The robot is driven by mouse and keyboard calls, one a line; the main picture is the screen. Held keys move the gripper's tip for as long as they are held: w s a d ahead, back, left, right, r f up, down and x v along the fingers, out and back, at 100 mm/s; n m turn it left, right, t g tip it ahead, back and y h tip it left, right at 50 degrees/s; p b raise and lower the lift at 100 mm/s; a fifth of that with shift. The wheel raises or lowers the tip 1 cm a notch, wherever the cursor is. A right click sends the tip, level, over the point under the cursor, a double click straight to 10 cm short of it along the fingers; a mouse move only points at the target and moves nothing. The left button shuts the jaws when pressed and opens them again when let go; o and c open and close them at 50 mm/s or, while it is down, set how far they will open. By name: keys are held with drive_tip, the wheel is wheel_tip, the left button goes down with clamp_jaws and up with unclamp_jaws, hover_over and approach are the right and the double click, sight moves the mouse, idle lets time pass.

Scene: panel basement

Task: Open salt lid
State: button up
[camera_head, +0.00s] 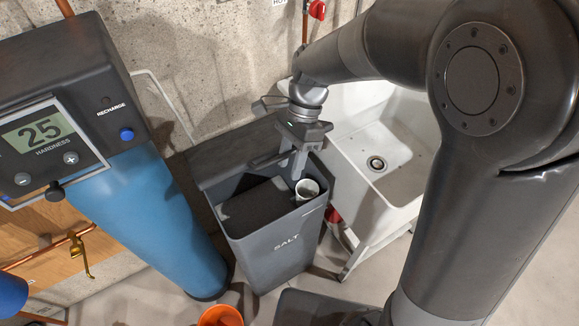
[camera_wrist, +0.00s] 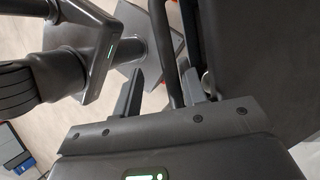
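The grey salt bin (camera_head: 282,252), marked SALT, stands on the floor in the middle of the head view. Its dark lid (camera_head: 238,152) is up at the back, and the bin's mouth is uncovered. A dark bar handle (camera_head: 268,159) shows at the lid's edge. My gripper (camera_head: 292,172) is at the right end of this handle, above the bin. In the wrist view the fingers (camera_wrist: 160,92) are apart with the bar (camera_wrist: 163,50) between them; a gap shows on the left side. The lid (camera_wrist: 262,60) fills the right of that view.
A white cup (camera_head: 307,189) is inside the bin at the right. A white sink (camera_head: 385,150) stands close on the right. A blue softener tank (camera_head: 150,215) with a display stands at the left. An orange bucket (camera_head: 220,317) is at the front.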

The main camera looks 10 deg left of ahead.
sight(274, 151)
drive_tip(key=shift+w+a+v, duration=0.1)
drive_tip(key=shift+v, duration=1.45)
drive_tip(key=shift+w+a+v, duration=0.15)
drive_tip(key=shift+v, duration=1.4)
drive_tip(key=shift+w+a+v, duration=0.1)
drive_tip(key=shift+v, duration=1.45)
drive_tip(key=shift+f, duration=0.2)
drive_tip(key=shift+d, duration=0.15)
drive_tip(key=shift+c, duration=0.8)
drive_tip(key=d, duration=0.1)
drive_tip(key=d+f+m+g, duration=0.1)
drive_tip(key=d, duration=0.1)
drive_tip(key=shift+d+f, duration=0.2)
drive_tip(key=shift+f, duration=0.05)
drive_tip(key=shift+c, duration=0.6)
drive_tip(key=s+d+f+m+t+y, duration=0.1)
drive_tip(key=s+f+m+t+y, duration=0.15)
drive_tip(key=m+y, duration=0.8)
drive_tip(key=s+d+f+m+t+y, duration=0.2)
drive_tip(key=f+m+y, duration=0.2)
drive_tip(key=m+y, duration=0.65)
drive_tip(key=a, duration=0.3)
drive_tip(key=a+r+m+h, duration=0.1)
drive_tip(key=a, duration=0.3)
drive_tip(key=a+r+h, duration=0.1)
drive_tip(key=a, duration=0.2)
drive_tip(key=shift+a+r+t, duration=0.15)
drive_tip(key=shift+a+t, duration=0.2)
drive_tip(key=shift+a, duration=0.05)
